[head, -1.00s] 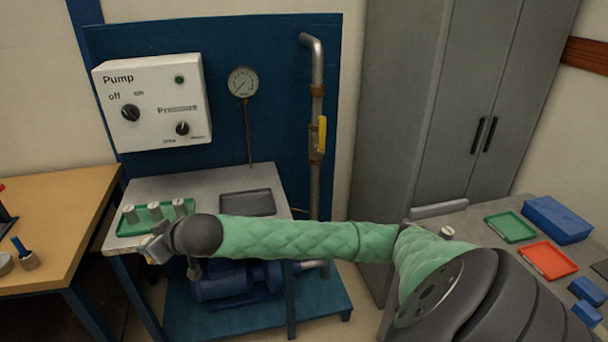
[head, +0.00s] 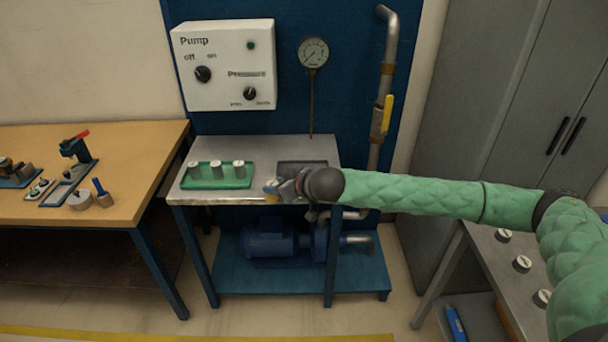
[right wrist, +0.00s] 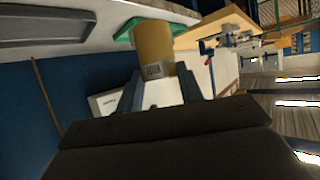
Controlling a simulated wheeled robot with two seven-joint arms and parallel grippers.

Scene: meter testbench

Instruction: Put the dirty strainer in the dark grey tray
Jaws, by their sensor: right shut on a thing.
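The dirty strainer (right wrist: 153,45) is a tan-brown cylinder in the right wrist view. My right gripper (right wrist: 162,85) is shut on it. In the head view this gripper (head: 272,188) is at the front edge of the pump bench, just right of the green tray, and the strainer is small and unclear there. The dark grey tray (head: 302,163) lies on the bench just beyond the wrist, which hides part of it. It also shows at the upper left of the right wrist view (right wrist: 60,38). My left gripper is not in view.
The green tray (head: 190,184) holds three grey cylinders with pale tops. A white pump box (head: 225,65), a gauge (head: 313,52) and a pipe with a yellow valve handle (head: 386,115) are behind the bench. A wooden table (head: 120,150) with tools stands left.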

